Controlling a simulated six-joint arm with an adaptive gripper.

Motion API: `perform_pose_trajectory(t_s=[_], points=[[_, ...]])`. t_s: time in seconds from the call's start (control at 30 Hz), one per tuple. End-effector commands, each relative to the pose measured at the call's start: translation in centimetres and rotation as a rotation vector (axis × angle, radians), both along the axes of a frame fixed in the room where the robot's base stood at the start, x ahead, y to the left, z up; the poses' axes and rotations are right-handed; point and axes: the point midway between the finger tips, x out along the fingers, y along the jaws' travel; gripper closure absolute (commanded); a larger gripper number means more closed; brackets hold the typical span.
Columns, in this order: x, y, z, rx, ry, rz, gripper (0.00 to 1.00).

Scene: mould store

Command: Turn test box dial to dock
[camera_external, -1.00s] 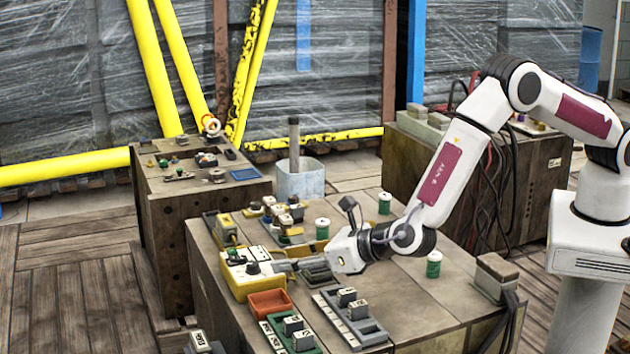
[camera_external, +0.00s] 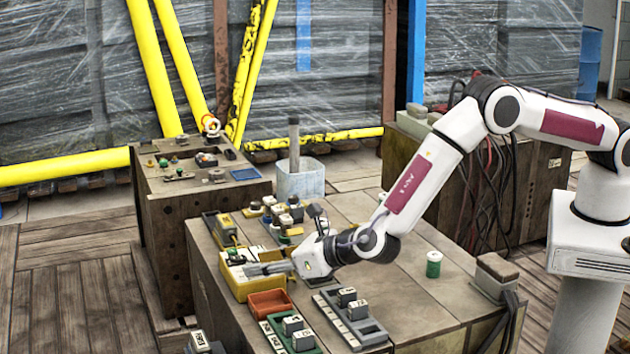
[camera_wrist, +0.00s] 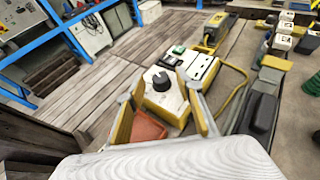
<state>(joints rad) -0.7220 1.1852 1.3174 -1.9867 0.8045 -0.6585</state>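The test box is a yellow case with a pale top (camera_external: 236,274), at the left edge of the worktable. It also shows in the wrist view (camera_wrist: 152,105), with a round black dial (camera_wrist: 161,81) carrying a white pointer mark. The dial's position labels are too small to read. My gripper (camera_external: 258,268) lies low over the box and hides the dial in the external view. In the wrist view my gripper (camera_wrist: 155,90) is open, with one finger on each side of the dial in the picture. I cannot tell whether either finger touches it.
An orange-red tray (camera_external: 268,303) sits right in front of the box. Green and grey racks (camera_external: 350,320) holding small blocks stand nearby. A yellow device (camera_wrist: 215,32) with a yellow cable lies behind the box. A green spool (camera_external: 433,264) stands on clear tabletop to the right.

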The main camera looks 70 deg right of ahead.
Motion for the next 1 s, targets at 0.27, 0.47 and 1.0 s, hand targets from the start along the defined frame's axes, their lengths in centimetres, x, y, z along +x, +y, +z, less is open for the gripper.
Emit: perform_pose_trajectory(t_s=[0.27, 0.47, 1.0], points=[[0.29, -0.05, -0.18, -0.001, 0.001, 0.0, 0.64], [0.27, -0.04, -0.17, -0.001, 0.001, 0.0, 0.77], [0.44, 0.18, 0.03, -0.001, -0.007, -0.037, 1.0]])
